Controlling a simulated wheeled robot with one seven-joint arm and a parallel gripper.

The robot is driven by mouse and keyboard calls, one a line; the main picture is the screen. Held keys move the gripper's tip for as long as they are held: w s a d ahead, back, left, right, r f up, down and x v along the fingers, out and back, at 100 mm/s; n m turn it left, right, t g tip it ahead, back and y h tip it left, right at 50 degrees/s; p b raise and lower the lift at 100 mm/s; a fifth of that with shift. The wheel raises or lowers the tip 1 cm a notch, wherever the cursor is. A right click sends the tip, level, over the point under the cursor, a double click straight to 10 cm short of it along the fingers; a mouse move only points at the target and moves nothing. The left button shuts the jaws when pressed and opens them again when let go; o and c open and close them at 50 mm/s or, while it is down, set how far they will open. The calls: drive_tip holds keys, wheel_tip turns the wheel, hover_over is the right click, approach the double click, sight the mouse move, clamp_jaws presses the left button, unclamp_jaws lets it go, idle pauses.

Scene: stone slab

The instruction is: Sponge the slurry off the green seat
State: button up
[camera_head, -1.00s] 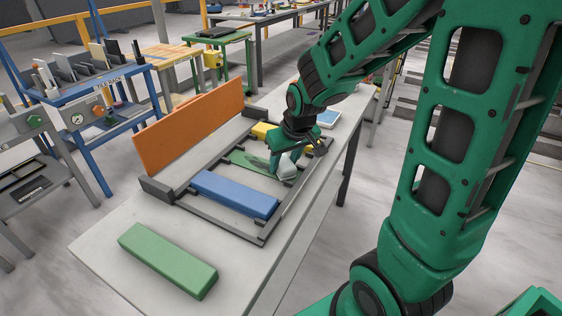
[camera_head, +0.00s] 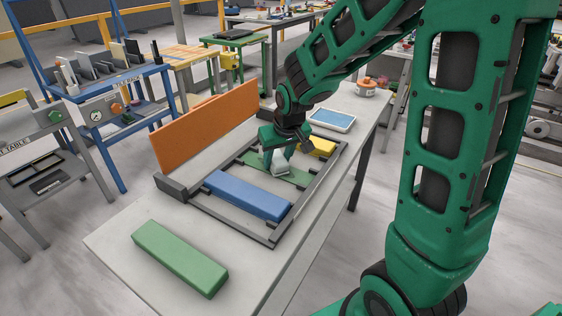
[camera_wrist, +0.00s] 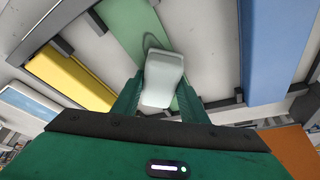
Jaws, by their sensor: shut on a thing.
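The green seat (camera_head: 293,176) is a flat green strip in the dark frame, between a blue block and a yellow block. It also shows in the wrist view (camera_wrist: 128,22). My gripper (camera_head: 275,155) is over the seat, pointing down. It is shut on a pale grey-white sponge (camera_wrist: 162,80), which also shows in the head view (camera_head: 279,167). The sponge is at the seat's surface, but I cannot tell whether it touches. A dark grey curved mark, possibly slurry (camera_wrist: 150,41), shows beside the sponge's tip. The sponge and gripper hide part of the seat.
The dark frame (camera_head: 228,224) holds the blue block (camera_head: 248,195) and yellow block (camera_head: 322,146). An orange board (camera_head: 205,128) stands along its left side. A loose green block (camera_head: 180,258) lies on the near slab (camera_head: 120,240). A blue-topped tray (camera_head: 332,120) lies beyond.

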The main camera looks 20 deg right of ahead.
drive_tip(key=shift+w+a, duration=0.6)
drive_tip(key=shift+w, duration=0.3)
drive_tip(key=shift+w+a, duration=0.6)
drive_tip(key=shift+w, duration=0.25)
drive_tip(key=shift+w+a, duration=0.6)
drive_tip(key=shift+w, duration=0.3)
drive_tip(key=shift+w+a+r, duration=0.1)
drive_tip(key=shift+w+a, duration=0.4)
drive_tip(key=shift+w, duration=0.2)
drive_tip(key=shift+c, duration=1)
drive_tip(key=shift+a, duration=0.25)
drive_tip(key=shift+w+a+r, duration=0.15)
drive_tip(key=shift+w+r, duration=0.05)
drive_tip(key=shift+r, duration=1.3)
drive_tip(key=shift+s+d+r, duration=0.1)
drive_tip(key=shift+d+r, duration=0.1)
drive_tip(key=shift+r, duration=0.5)
drive_tip(key=shift+s+d+r, duration=0.1)
drive_tip(key=shift+d+r, duration=0.1)
drive_tip(key=shift+r, duration=0.45)
drive_tip(key=shift+r, duration=0.1)
